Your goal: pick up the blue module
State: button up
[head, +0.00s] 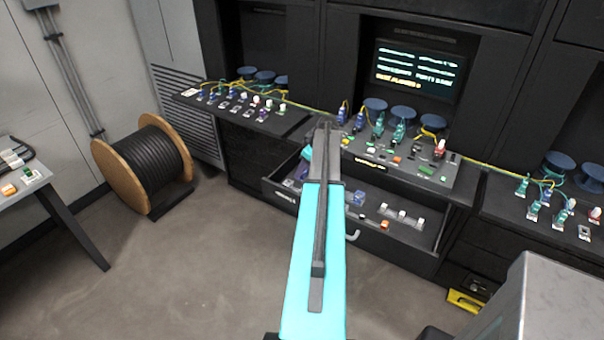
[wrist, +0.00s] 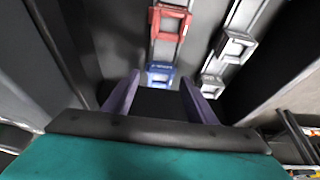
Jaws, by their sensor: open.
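The blue module (wrist: 160,72) shows in the wrist view, just beyond and between my fingertips, in line with a red module (wrist: 170,22). My gripper (wrist: 160,80) is open, with one purple finger on each side and nothing held. The fingers point toward the blue module; I cannot tell the exact gap to it. In the head view my arm covers part of the open drawer (head: 402,244), and my gripper cannot be made out clearly. A small bluish shape (head: 358,198) lies in that drawer to the right of my arm; I cannot tell if it is the blue module.
White-grey modules (wrist: 235,46) lie in a row to the right in the wrist view, close to a drawer wall. Above the drawer is a console (head: 430,170) with plugs and cables. A cable reel (head: 143,165) stands at left. The floor (head: 200,270) is clear.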

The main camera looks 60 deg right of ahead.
aim_at(304, 173)
jog(key=shift+w+f, duration=0.15)
jog(key=shift+f, duration=0.3)
jog(key=c, duration=1.1)
jog(key=shift+o, duration=0.2)
jog(key=shift+r, duration=0.1)
notch_tip(304, 173, up, 10)
jog(key=b, duration=0.3)
dwell(0.5)
